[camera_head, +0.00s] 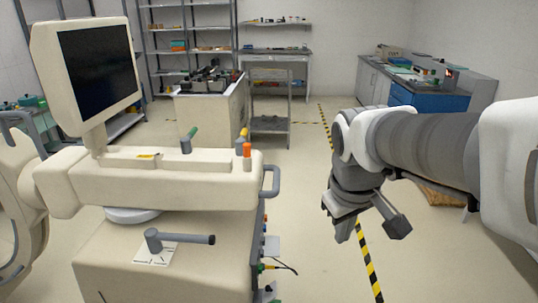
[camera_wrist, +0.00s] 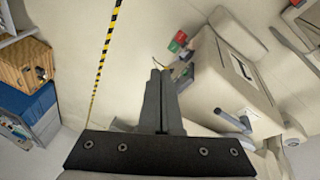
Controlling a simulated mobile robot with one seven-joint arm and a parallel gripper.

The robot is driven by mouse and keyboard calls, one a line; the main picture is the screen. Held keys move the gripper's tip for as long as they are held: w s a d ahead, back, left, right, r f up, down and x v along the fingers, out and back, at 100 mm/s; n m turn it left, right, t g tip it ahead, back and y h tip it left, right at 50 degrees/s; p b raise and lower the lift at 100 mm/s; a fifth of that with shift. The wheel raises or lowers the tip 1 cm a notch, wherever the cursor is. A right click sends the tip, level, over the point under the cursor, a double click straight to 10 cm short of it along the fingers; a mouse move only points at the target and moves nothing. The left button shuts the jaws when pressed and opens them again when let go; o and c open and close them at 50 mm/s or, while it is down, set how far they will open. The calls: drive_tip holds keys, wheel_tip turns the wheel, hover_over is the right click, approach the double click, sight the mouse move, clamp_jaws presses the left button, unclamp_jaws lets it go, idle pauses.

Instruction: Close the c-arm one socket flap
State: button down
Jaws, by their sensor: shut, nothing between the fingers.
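The c-arm one (camera_head: 165,262) is a cream cart at the left in the head view, with a monitor (camera_head: 98,62) on top. On its right side a small pale grey plate (camera_head: 272,245) sticks out among coloured sockets; it looks like the socket flap, standing open, but it is small and its hinge cannot be made out. My gripper (camera_head: 344,236) is right of the cart, apart from it, above bare floor. In the wrist view its fingers (camera_wrist: 158,75) are together and empty. The cart also shows at the right there (camera_wrist: 225,85); I cannot clearly identify the flap.
A grey bar handle (camera_head: 272,181) juts from the cart's right side, above the sockets. A dark cable (camera_head: 284,267) sticks out below the plate. A grey lever (camera_head: 180,239) stands on the cart. Another cart (camera_head: 212,110) is behind. The floor around the striped tape (camera_head: 369,265) is clear.

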drive_tip(key=w+a+f+n+g+y+b, duration=0.1)
drive_tip(key=w+a+f+n+b, duration=0.2)
drive_tip(key=w+f, duration=0.5)
drive_tip(key=w+a+f+n+g+y+b, duration=0.1)
drive_tip(key=w+f+n+b, duration=0.35)
drive_tip(key=f, duration=0.55)
drive_tip(key=n+y+b, duration=0.5)
drive_tip(key=b, duration=0.4)
approach(268, 286)
drive_tip(key=shift+g, duration=0.4)
drive_tip(key=b+x, duration=0.1)
drive_tip(key=x, duration=0.1)
drive_tip(key=a+b+x, duration=0.1)
drive_tip(key=x, duration=0.4)
drive_tip(key=shift+w+a+r+b, duration=0.2)
drive_tip(key=shift+w+a+b, duration=0.15)
drive_tip(key=shift+w+b, duration=0.05)
